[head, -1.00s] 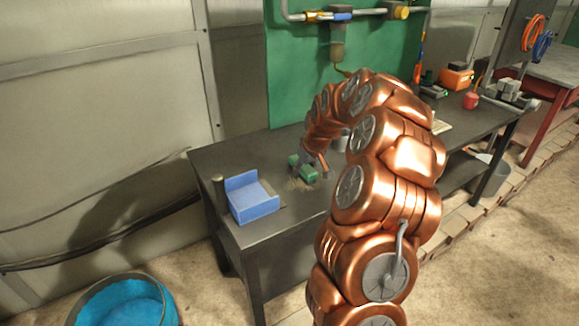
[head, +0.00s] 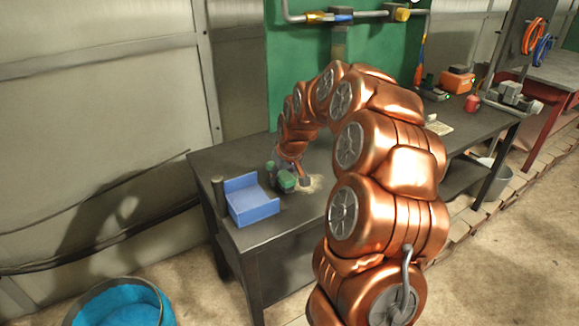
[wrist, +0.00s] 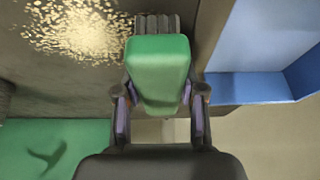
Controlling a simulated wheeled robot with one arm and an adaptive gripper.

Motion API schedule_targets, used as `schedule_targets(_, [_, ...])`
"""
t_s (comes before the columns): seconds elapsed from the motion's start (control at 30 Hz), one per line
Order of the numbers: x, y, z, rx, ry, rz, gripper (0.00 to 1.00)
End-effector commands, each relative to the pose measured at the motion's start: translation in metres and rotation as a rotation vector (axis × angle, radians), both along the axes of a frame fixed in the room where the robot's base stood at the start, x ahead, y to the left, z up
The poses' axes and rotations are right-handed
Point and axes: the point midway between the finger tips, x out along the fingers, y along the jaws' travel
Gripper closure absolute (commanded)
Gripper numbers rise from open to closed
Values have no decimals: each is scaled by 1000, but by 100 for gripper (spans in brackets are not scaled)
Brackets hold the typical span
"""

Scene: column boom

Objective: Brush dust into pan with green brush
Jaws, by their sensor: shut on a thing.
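The blue dustpan (head: 252,211) lies on the dark workbench near its left end, its open side toward the brush. My gripper (wrist: 160,100) is shut on the green brush (wrist: 160,65), one finger on each side of the block. Dark bristles show at the brush's far end in the wrist view. In the head view the green brush (head: 286,181) is between the pan and the dust, close to the pan's right edge. The pale, grainy dust (head: 314,184) lies on the bench to the right of the brush; it also shows in the wrist view (wrist: 80,30). I cannot tell whether the bristles touch the bench.
The workbench (head: 295,215) has a short dark post (head: 218,188) at its left end. A blue-lined bucket (head: 125,305) stands on the floor at lower left. A red mug (head: 472,103) and an orange box (head: 457,80) stand farther right. A green panel rises behind.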

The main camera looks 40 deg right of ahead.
Motion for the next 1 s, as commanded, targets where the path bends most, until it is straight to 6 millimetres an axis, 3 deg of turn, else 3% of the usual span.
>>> schedule_targets(0.6, [1, 0, 59, -2, -4, 1, 88])
schedule_targets(1.0, [0, 0, 65, -2, -3, 1, 88])
